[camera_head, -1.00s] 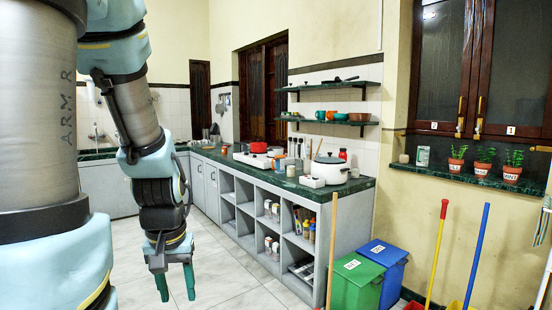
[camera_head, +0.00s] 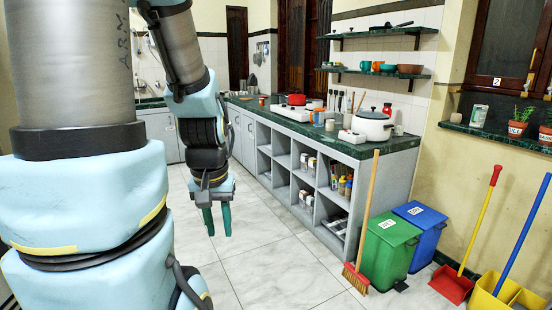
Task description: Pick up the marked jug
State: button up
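I cannot make out a marked jug in this view. My gripper (camera_head: 216,219) hangs down at the left centre, above the tiled floor. Its two green fingers are apart with nothing between them. The counter (camera_head: 385,148) with a dark green top runs from the back left to the right. On it stand a white lidded pot (camera_head: 373,127), a red pot (camera_head: 297,99) and several small items too small to tell apart. My gripper is in front of the counter and touches nothing.
A broom (camera_head: 366,215), a green bin (camera_head: 385,247), a blue bin (camera_head: 421,225), a red dustpan (camera_head: 451,285) and a yellow bucket (camera_head: 493,298) stand at the right. Open shelves (camera_head: 330,205) are under the counter. The tiled floor (camera_head: 260,265) in the middle is clear.

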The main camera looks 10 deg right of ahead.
aim_at(319, 113)
jog(key=i+l, duration=0.25)
jog(key=i, duration=0.4)
jog(key=i+l+u, duration=0.15)
jog(key=i, duration=0.45)
jog(key=i+l, duration=0.4)
jog(key=i, duration=0.2)
jog(key=i+l+u, duration=0.1)
jog(key=i+l, duration=0.2)
jog(key=i, duration=0.35)
jog(key=i+l, duration=0.4)
jog(key=i, duration=0.2)
jog(key=i+l+u, duration=0.15)
jog(key=i+l, duration=0.2)
jog(key=i, duration=0.25)
